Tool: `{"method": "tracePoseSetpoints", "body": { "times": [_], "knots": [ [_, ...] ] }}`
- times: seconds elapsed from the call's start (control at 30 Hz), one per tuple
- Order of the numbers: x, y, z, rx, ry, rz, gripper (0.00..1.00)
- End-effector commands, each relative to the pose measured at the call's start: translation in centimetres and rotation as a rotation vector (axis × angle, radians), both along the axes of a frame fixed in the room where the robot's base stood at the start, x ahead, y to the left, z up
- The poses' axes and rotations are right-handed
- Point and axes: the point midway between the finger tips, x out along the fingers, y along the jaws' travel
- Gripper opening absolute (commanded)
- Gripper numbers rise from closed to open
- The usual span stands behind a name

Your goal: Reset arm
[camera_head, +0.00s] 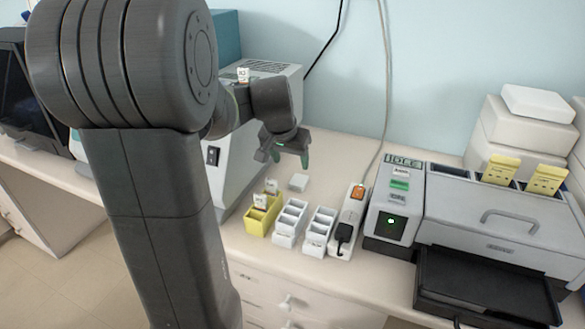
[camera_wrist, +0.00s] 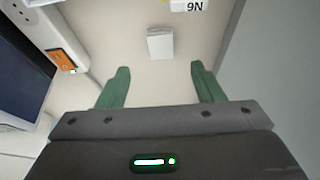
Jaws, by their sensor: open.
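My gripper (camera_head: 290,160) hangs above the bench, in front of the grey-white machine and over the small slide racks. In the wrist view my gripper (camera_wrist: 158,85) shows two green fingers spread apart, with nothing between them. A small white block (camera_wrist: 160,43) lies on the bench beyond the fingertips, apart from them. It also shows in the head view (camera_head: 298,182). My arm fills much of the left of the head view and hides part of the bench.
A yellow rack (camera_head: 262,222) holding slides and two white racks (camera_head: 289,226) (camera_head: 319,235) stand in a row. A power strip (camera_head: 350,215) lies beside them. The stainer (camera_head: 500,220) with yellow holders (camera_head: 500,168) and a black tray (camera_head: 480,288) is at right. White boxes (camera_head: 525,128) are stacked behind.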

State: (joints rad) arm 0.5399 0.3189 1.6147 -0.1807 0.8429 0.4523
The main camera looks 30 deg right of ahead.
Motion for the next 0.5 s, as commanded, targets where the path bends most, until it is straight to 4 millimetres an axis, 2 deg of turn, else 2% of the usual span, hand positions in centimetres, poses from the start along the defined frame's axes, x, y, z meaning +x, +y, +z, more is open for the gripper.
{"method": "tracePoseSetpoints", "body": {
  "times": [0.17,0.5],
  "knots": [
    [-0.25,0.34,0.99,0.0,0.0,0.0,0.61],
    [-0.26,0.34,0.94,0.001,0.001,0.0,0.61]
  ]
}}
